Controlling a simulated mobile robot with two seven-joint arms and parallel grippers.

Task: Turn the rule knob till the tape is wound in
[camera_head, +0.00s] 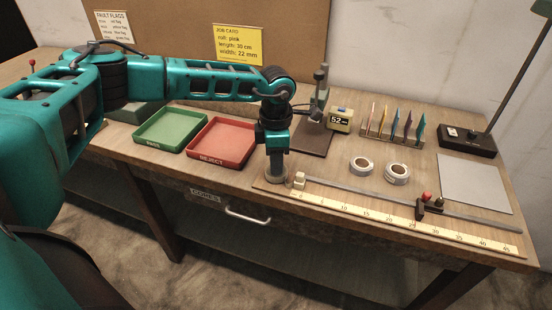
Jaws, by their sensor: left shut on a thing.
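The measuring rule (390,214), a pale strip with numbers, runs along the front right of the table. A grey round knob (276,179) stands at its left end. My left gripper (277,168) points straight down over the knob and is shut on it; the fingers are largely hidden by the wrist. A grey metal bar (380,197) runs beside the rule, with a small cream block (299,181) near the knob. A dark slider with a red top (428,203) sits on the bar further right. I see no tape stretched out along the rule. My right gripper is not in view.
Two tape rolls (361,166) (397,174) lie behind the rule. A green tray (170,127) and a red tray (221,142) are left of my gripper.

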